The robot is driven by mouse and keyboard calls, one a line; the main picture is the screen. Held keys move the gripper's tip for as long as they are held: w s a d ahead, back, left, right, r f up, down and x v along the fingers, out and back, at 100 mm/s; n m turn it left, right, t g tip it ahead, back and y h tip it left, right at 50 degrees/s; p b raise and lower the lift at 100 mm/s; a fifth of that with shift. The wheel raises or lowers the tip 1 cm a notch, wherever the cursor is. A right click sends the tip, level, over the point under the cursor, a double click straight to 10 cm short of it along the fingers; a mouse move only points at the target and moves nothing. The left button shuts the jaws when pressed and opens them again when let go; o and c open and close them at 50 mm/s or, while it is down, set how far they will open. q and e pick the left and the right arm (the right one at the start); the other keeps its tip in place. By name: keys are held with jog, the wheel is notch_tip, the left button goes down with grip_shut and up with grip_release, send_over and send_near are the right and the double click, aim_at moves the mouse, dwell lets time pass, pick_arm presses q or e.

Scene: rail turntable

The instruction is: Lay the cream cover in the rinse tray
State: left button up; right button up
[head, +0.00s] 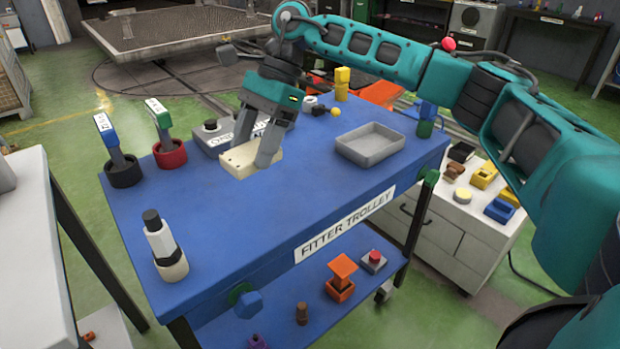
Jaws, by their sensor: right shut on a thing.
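The cream cover (238,163) is a small pale block at the left-middle of the blue trolley top. My right gripper (253,148) points down and is shut on it, one finger at its far side and one at its right. I cannot tell whether the cover touches the top or hangs just above it. The rinse tray (370,158) is a shallow grey tray on the right part of the same top, apart from the cover. It looks empty. My left gripper is not in view.
A grey labelled box (203,142) stands right behind the cover. A red cup (171,156) and a black cup (124,173) with signs stand left. A white-and-black bottle (164,247) stands front left. The top between cover and tray is clear.

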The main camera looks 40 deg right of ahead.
jog(key=w+r+m+t+b, duration=0.1)
jog(key=m, duration=0.2)
jog(key=w+d+r+m+t+b, duration=0.1)
jog(key=m+t, duration=0.1)
jog(key=w+d+r+m+t+h, duration=0.1)
jog(key=m, duration=0.2)
jog(key=shift+d+m+b, duration=0.2)
jog(key=shift+m+b, duration=0.1)
jog(key=shift+b, duration=0.1)
jog(key=w+d+r+m+t+h+b, duration=0.25)
jog(key=d+r+m+h+b, duration=0.2)
jog(key=m, duration=0.55)
notch_tip(320, 180, down, 19)
jog(key=b, duration=0.3)
jog(key=shift+a+b, duration=0.1)
jog(key=shift+b, duration=0.2)
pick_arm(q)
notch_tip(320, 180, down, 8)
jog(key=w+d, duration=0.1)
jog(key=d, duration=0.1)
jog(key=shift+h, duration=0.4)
pick_arm(e)
jog(key=shift+f, duration=0.15)
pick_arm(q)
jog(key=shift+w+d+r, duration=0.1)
pick_arm(e)
jog(key=shift+f, duration=0.15)
jog(key=o, duration=1.3)
